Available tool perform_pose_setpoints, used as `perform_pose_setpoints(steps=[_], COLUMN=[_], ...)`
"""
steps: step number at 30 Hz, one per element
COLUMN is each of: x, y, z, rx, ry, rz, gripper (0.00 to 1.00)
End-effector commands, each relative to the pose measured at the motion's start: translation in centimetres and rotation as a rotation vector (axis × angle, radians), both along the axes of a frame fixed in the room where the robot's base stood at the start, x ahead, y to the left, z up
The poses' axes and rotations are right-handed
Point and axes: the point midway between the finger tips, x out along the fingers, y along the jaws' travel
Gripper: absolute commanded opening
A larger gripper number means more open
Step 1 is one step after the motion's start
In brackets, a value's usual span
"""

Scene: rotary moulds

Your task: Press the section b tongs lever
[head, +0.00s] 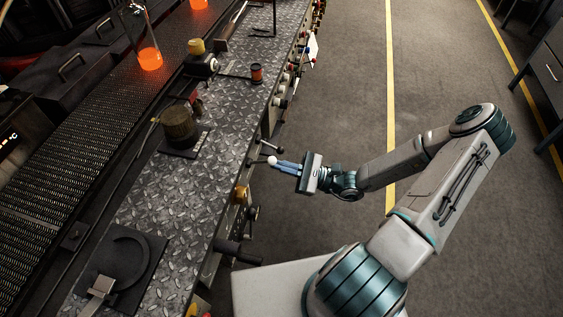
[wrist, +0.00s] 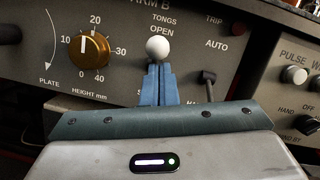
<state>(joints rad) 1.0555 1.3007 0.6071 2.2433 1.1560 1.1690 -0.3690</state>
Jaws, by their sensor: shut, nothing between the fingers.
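The section b tongs lever shows in the wrist view as a white ball knob (wrist: 158,48) on a grey panel, under the printed words TONGS OPEN. The panel's heading reads ARM B. In the head view the white knob (head: 272,160) stands out from the machine's side. My gripper (head: 277,163) has its blue fingers shut, with the tips at the knob. In the wrist view the shut fingers (wrist: 158,72) stand right below the ball and cover the lever's shaft. I cannot tell whether the tips touch the ball.
A brass height dial (wrist: 89,48) sits left of the lever. A dark lever (wrist: 209,85) stands to the right under AUTO. A PULSE panel (wrist: 300,75) is further right. In the head view a black handle (head: 238,252) juts from the machine. The floor (head: 345,90) right of the machine is clear.

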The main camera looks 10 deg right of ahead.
Motion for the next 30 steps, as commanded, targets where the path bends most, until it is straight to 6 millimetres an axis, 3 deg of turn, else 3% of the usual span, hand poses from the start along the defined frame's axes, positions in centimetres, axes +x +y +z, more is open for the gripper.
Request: perform_pose_setpoints(steps=[17, 25, 30], x=[0.1, 0.9, -0.4], y=[0.0, 0.0, -3.9], z=[-0.4, -4.5, -5.2], rx=[-0.005, -0.004, -0.008], ry=[0.002, 0.002, 0.001], rz=[-0.001, 0.005, -0.001], gripper=[0.00, 0.00, 0.00])
